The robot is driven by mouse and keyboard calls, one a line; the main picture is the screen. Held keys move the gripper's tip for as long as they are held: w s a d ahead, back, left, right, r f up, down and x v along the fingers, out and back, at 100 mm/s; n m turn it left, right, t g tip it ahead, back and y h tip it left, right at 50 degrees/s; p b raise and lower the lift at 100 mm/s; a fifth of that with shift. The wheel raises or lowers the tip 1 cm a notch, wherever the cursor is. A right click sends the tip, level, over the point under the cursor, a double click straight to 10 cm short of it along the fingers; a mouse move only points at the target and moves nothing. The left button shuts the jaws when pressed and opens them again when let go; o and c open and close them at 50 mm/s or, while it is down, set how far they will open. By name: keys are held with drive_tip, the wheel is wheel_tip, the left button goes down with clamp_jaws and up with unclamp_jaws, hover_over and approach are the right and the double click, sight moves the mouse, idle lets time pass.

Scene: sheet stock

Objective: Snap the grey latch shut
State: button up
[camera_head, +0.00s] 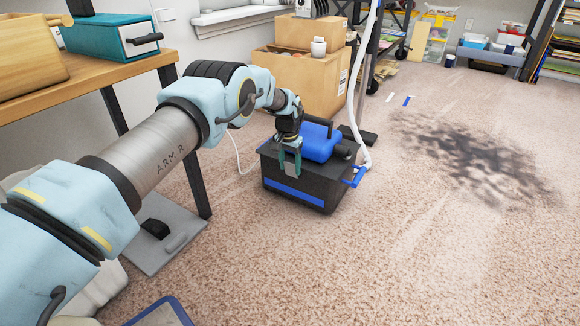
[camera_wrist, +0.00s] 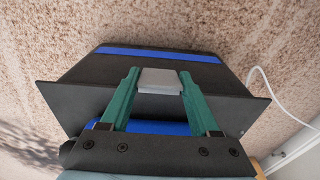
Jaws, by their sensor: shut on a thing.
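The grey latch (camera_wrist: 160,80) is a small light-grey flap at the edge of a black box (camera_head: 272,173) with a blue stripe. The box also shows in the wrist view (camera_wrist: 85,94). My gripper (camera_head: 290,165) points down at the near side of the box in the head view. In the wrist view its two green fingers (camera_wrist: 159,76) stand on either side of the latch and are shut on it. I cannot make out the latch in the head view, where the gripper covers that spot. Whether the latch is fastened does not show.
A blue part (camera_head: 319,142) sits on top of the box, beside a white hose (camera_head: 364,110). Cardboard boxes (camera_head: 300,75) stand behind it. A wooden table (camera_head: 110,75) is on the left. Open carpet (camera_head: 430,240) lies to the right.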

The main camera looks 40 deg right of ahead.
drive_tip(key=shift+a+r+p, duration=0.1)
drive_tip(key=shift+p, duration=0.55)
drive_tip(key=shift+a+h+p, duration=0.2)
drive_tip(key=shift+h+p, duration=0.3)
drive_tip(key=shift+p, duration=0.55)
drive_tip(key=shift+a+f+h+p, duration=0.2)
drive_tip(key=shift+f+h+p, duration=0.25)
drive_tip(key=shift+p, duration=0.1)
drive_tip(key=o, duration=1.4)
drive_tip(key=shift+c, duration=0.2)
drive_tip(key=shift+r, duration=0.1)
